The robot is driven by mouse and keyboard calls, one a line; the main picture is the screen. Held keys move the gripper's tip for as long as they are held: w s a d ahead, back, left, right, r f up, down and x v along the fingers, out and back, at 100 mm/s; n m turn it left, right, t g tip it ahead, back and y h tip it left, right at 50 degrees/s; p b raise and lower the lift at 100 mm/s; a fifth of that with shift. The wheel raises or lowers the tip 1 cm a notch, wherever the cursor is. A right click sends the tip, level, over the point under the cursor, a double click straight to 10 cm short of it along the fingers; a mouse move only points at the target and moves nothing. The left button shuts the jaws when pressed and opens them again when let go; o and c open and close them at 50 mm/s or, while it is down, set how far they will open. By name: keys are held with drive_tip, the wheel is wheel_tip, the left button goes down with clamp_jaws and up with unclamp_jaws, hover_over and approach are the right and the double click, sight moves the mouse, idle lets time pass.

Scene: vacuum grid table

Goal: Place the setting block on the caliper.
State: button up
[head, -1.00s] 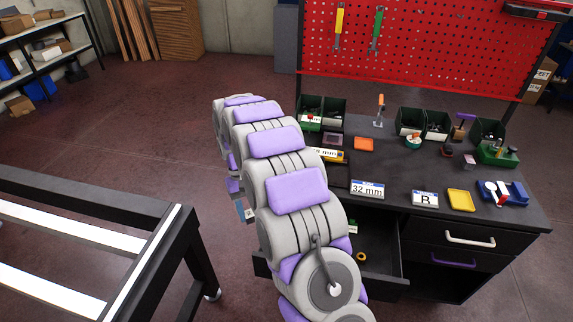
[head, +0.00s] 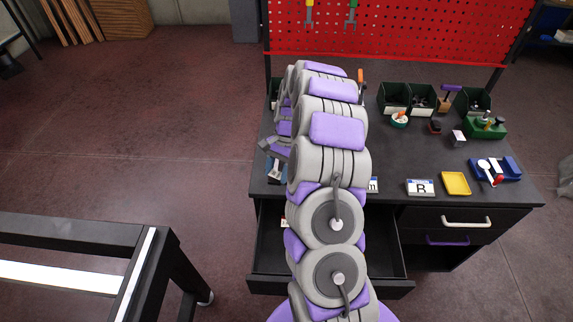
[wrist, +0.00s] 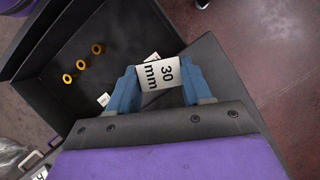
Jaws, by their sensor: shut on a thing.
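My gripper (wrist: 161,76) has two blue fingers shut on a white setting block (wrist: 159,73) marked "30 mm". In the wrist view the block sits between the fingertips, above the edge of the open drawer (wrist: 50,45). In the head view the gripper (head: 275,170) shows only partly, at the left end of the workbench, with my arm in front of it. I cannot make out the caliper for certain in either current view.
The drawer holds several yellow rings (wrist: 81,64) and small white tags (wrist: 103,100). A dark frame table (head: 70,230) stands at left.

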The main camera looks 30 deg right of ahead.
drive_tip(key=s+d+f+m+t, duration=0.1)
drive_tip(key=s+d+m, duration=0.1)
drive_tip(key=d+m, duration=0.2)
drive_tip(key=s+d+m+t+p, duration=0.1)
drive_tip(key=s+d+m+t, duration=0.1)
drive_tip(key=s+d+m, duration=0.1)
drive_tip(key=s+d+f+m+t, duration=0.1)
drive_tip(key=s+d+m, duration=0.2)
drive_tip(key=d+m, duration=0.2)
drive_tip(key=shift+d+f+m+t+h, duration=0.15)
drive_tip(key=shift+d+m+t, duration=0.05)
drive_tip(key=shift+d, duration=0.25)
drive_tip(key=shift+d+f+m+t+h, duration=0.15)
drive_tip(key=shift+d+m+t, duration=0.05)
drive_tip(key=shift+d, duration=0.2)
drive_tip(key=w+a, duration=0.1)
drive_tip(key=w, duration=0.4)
drive_tip(key=w+a+f+b, duration=0.1)
drive_tip(key=w, duration=0.4)
drive_tip(key=w+a+b, duration=0.1)
drive_tip(key=w+a, duration=0.1)
drive_tip(key=w, duration=0.3)
drive_tip(key=shift+w+a+f, duration=0.1)
drive_tip(key=shift+f, duration=0.2)
drive_tip(key=shift+f+b, duration=0.5)
drive_tip(key=shift+f, duration=1.3)
drive_tip(key=shift+r, duration=0.1)
drive_tip(key=o, duration=1.3)
drive_tip(key=shift+r, duration=0.1)
